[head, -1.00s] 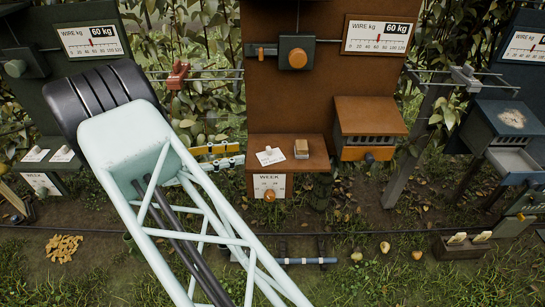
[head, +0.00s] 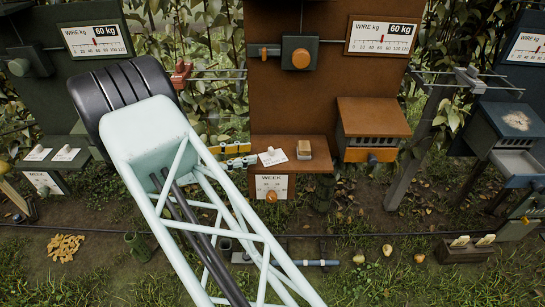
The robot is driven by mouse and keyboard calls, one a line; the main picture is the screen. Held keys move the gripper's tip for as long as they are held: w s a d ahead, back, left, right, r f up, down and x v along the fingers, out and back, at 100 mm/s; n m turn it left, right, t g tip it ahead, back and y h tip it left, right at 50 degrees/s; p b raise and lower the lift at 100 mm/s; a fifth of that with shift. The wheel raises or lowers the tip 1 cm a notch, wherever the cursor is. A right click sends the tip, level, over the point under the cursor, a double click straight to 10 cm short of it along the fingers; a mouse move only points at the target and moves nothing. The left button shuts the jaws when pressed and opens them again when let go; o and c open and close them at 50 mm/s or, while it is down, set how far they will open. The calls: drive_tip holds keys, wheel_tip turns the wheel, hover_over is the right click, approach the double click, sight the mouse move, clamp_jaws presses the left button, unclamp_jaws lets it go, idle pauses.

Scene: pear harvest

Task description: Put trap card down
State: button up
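A white card (head: 276,157) with a small pale knob lies flat on the shelf (head: 317,166) of the middle brown board. My gripper (head: 252,153) is partly in view beside my pale lattice arm, with yellow and dark bars pointing right. Its two bars are apart with a gap between them, and nothing shows in the gap. In the picture the gripper ends just left of the card; whether it touches the card I cannot tell. The rest of the gripper is hidden behind my arm.
A tan block (head: 304,150) sits right of the card. An orange-roofed box (head: 373,120) stands to the right. A panel marked WEEK (head: 271,187) hangs below the shelf. Two similar cards lie on the left green board's shelf (head: 55,164). Several pears lie on the grass.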

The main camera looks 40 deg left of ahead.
sight(269, 149)
drive_tip(key=shift+b+x, duration=0.3)
drive_tip(key=shift+x, duration=2.05)
drive_tip(key=shift+a+b+x, duration=0.1)
drive_tip(key=shift+b+x, duration=0.25)
drive_tip(key=shift+x, duration=0.95)
drive_tip(key=shift+a+b+x, duration=0.15)
drive_tip(key=shift+b+x, duration=0.2)
drive_tip(key=shift+x, duration=0.95)
drive_tip(key=shift+w, duration=0.15)
drive_tip(key=shift+c, duration=0.7)
drive_tip(key=c, duration=0.6)
